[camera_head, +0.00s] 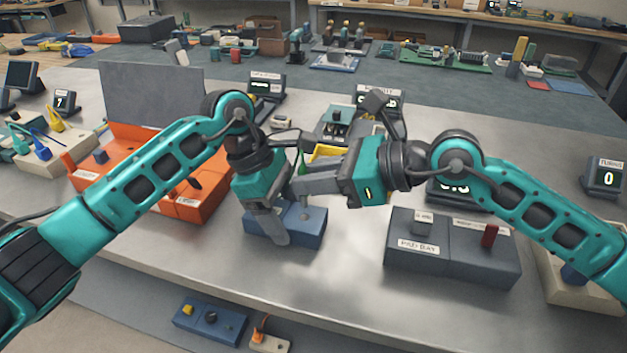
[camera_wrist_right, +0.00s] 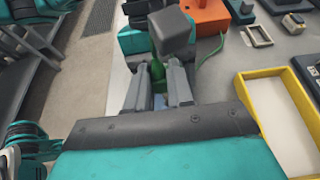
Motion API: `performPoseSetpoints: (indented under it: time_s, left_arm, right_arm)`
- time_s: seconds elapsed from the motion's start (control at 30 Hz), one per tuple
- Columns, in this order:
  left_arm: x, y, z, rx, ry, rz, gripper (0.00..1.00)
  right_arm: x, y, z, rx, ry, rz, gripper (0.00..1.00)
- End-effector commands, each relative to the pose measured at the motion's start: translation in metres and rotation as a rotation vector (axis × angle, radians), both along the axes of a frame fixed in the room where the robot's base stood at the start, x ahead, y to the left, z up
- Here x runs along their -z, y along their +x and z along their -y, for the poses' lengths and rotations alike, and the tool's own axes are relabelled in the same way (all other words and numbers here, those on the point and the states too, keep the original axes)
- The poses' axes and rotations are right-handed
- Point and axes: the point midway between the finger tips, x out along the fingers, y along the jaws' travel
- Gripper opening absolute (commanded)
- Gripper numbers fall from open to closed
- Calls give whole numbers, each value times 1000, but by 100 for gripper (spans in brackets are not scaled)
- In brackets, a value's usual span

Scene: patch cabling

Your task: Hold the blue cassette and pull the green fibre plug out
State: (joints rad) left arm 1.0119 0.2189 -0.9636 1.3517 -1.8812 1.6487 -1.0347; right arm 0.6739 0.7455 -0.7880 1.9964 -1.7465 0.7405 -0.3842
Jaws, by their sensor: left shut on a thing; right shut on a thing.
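The blue cassette (camera_head: 312,232) lies on the grey table in the middle of the head view. My left gripper (camera_head: 288,220) reaches down from above and is shut on the blue cassette. My right gripper (camera_head: 298,183) comes in from the right just above the cassette and is shut on the green fibre plug (camera_wrist_right: 157,76). In the right wrist view the plug stands between the two fingers of the right gripper (camera_wrist_right: 163,88). A bit of green also shows above the fingers in the head view. The fingers hide the plug's lower end, so I cannot tell whether it sits in the cassette.
An orange case (camera_head: 185,205) with an open grey lid stands to the left. A yellow-rimmed tray (camera_head: 322,152) is just behind the grippers. A dark grey two-part block (camera_head: 450,258) stands to the right. Bare table lies in front of the cassette.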

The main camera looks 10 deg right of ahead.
Motion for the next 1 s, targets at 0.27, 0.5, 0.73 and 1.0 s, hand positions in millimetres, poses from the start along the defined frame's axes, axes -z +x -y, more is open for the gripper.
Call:
performPoseSetpoints:
  time_s: [0.27, 0.5, 0.73, 1.0]
  left_arm:
    - [6, -1, -2, -3, 11, -7, 29]
    - [4, -1, -2, -2, 7, -5, 87]
    - [2, 0, -1, -2, 4, -2, 100]
    - [-2, 1, -1, -1, 2, 0, 100]
  right_arm:
    - [-2, 0, 0, 0, 0, 0, 0]
    - [-2, 0, 0, 0, 0, 0, 0]
    - [-2, 0, 0, 0, 0, 0, 0]
    - [-2, 0, 0, 0, 0, 0, 0]
